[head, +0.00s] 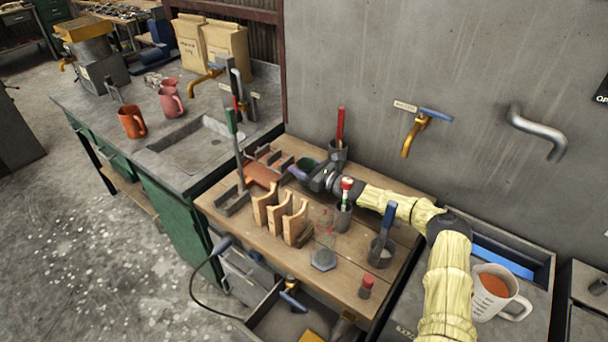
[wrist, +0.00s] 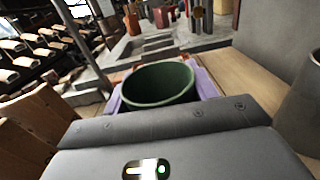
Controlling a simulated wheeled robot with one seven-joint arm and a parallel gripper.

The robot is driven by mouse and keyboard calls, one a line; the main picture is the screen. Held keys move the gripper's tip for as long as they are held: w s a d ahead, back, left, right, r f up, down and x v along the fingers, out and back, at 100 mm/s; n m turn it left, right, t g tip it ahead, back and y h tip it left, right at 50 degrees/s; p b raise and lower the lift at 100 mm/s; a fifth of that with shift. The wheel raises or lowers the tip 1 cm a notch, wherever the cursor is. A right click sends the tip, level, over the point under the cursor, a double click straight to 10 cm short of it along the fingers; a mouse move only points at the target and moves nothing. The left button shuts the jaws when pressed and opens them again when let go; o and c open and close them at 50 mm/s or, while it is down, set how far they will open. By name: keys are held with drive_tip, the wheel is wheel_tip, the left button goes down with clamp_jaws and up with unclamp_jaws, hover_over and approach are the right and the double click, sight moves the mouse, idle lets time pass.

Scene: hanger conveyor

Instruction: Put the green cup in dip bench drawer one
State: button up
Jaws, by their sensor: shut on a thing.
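The green cup (wrist: 160,84) sits between the purple-padded fingers of my gripper (wrist: 162,92) in the wrist view, its open mouth showing and looking empty. In the head view the cup (head: 306,164) is small and partly hidden by my gripper (head: 304,172), over the back of the wooden bench (head: 345,273). I cannot tell whether the cup's base touches the bench top. An open drawer (head: 262,322) sticks out below the bench front, with something yellow inside. I cannot read a drawer number.
Wooden cradles (head: 288,217), a tall green-handled tool (head: 236,150), a clear beaker (head: 325,240) and dark holders with tools (head: 382,248) crowd the bench. A sink counter (head: 100,100) stands left with orange and pink mugs. A white jug (head: 495,292) stands right. Floor at left is clear.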

wheel_tip(320, 180, down, 4)
drive_tip(key=shift+a+r+p, duration=0.1)
drive_tip(key=shift+r+p, duration=0.05)
drive_tip(key=shift+p, duration=0.15)
drive_tip(key=shift+s, duration=0.1)
drive_tip(key=o, duration=1)
